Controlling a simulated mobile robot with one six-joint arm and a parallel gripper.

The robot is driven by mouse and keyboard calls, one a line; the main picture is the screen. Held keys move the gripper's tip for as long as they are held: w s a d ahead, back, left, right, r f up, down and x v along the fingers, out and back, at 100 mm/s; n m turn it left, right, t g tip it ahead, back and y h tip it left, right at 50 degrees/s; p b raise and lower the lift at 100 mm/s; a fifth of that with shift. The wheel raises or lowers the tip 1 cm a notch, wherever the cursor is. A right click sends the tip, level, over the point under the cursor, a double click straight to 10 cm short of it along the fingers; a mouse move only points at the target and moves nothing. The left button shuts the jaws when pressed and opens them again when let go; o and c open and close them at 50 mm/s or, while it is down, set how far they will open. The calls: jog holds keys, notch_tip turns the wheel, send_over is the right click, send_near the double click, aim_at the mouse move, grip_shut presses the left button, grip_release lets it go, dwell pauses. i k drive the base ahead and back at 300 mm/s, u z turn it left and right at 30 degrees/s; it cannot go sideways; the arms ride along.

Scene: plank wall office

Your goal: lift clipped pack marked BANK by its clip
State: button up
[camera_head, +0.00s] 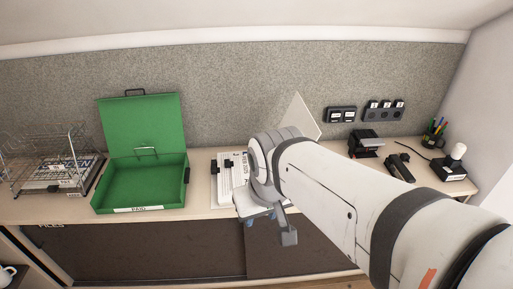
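White paper packs (226,190) lie on the counter just left of my arm. Dark clips show at their upper part, including one black clip (215,167) at the left. Small print shows on a pack, but I cannot read BANK on any of them. My gripper (266,232) hangs at the counter's front edge, in front of and right of these packs. My wrist hides part of the packs. The fingertips are mostly covered by the wrist, so I cannot see whether they are apart or hold anything.
An open green case (139,188) labelled PAID stands left of the packs. A wire rack (45,150) with papers is at the far left. At the right are a black device (366,143), a pen cup (434,133) and a small lamp-like item (454,165). Sockets (380,111) are on the wall.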

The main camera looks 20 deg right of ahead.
aim_at(239, 165)
jog(key=z, duration=0.1)
jog(key=i, duration=1)
jog(key=z, duration=0.05)
